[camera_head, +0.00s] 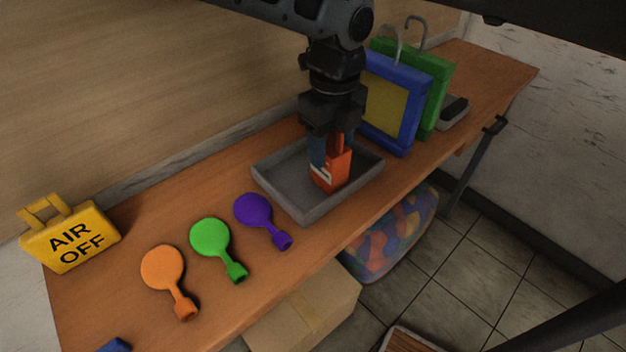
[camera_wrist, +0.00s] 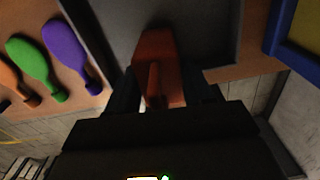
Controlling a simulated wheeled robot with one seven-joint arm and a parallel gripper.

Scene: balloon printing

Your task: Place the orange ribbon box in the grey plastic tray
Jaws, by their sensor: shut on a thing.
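The orange ribbon box (camera_head: 331,170) is held between the fingers of my gripper (camera_head: 331,150). It is upright, over or inside the right part of the grey plastic tray (camera_head: 279,188); I cannot tell whether its base touches the tray floor. In the wrist view the orange box (camera_wrist: 157,60) shows between the dark fingers of my gripper (camera_wrist: 158,92), with the grey tray (camera_wrist: 112,22) around and beyond it. The tray lies on the wooden table and holds nothing else that I can see.
Orange (camera_head: 163,268), green (camera_head: 211,239) and purple (camera_head: 254,211) balloon shapes lie left of the tray. A yellow AIR OFF sign (camera_head: 69,236) stands at the far left.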

